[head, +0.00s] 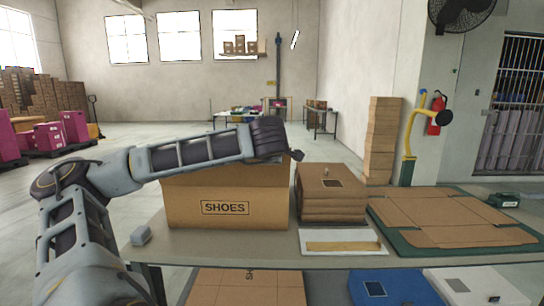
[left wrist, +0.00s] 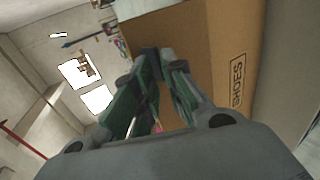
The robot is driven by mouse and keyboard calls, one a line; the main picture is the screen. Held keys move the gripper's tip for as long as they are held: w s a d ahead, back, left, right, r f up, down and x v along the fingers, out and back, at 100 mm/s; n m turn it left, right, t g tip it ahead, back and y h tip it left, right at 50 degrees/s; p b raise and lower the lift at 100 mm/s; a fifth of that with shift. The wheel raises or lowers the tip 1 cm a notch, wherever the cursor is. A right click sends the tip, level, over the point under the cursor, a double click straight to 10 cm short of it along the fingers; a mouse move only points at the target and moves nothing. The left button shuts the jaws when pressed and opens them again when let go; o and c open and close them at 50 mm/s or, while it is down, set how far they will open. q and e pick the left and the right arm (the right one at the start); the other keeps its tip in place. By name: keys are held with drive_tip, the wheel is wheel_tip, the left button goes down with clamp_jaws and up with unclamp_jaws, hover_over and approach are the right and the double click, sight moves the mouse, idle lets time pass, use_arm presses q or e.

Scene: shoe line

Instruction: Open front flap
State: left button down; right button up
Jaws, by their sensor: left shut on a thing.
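A brown cardboard box (head: 225,203) printed SHOES stands on the table. Its front faces me, and my left arm crosses over its top, hiding most of the upper rim and the front flap. In the left wrist view the box's printed face (left wrist: 236,70) is at the right. My left gripper (left wrist: 160,58) is shut, its fingertips at the cardboard edge of the box. The gripped part is mostly hidden by the fingers, so I cannot tell which flap it is. In the head view the gripper is mostly hidden behind my wrist. My right gripper is not in view.
Right of the box are stacked flat brown cartons (head: 330,207), a white sheet with a tan strip (head: 343,246), and a flat cardboard blank (head: 440,213) on a green mat. A small grey block (head: 141,235) sits at the table's left edge.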

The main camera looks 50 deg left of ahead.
use_arm(q)
drive_tip(key=shift+d+f, duration=0.1)
drive_tip(key=shift+f, duration=0.8)
drive_tip(key=c, duration=1.9)
unclamp_jaws()
drive_tip(key=shift+o, duration=1.3)
drive_tip(key=shift+w+a+f, duration=0.1)
drive_tip(key=shift+w+a, duration=0.05)
drive_tip(key=shift+a, duration=0.05)
drive_tip(key=shift+d, duration=0.15)
drive_tip(key=r+v, duration=0.1)
drive_tip(key=v, duration=1.1)
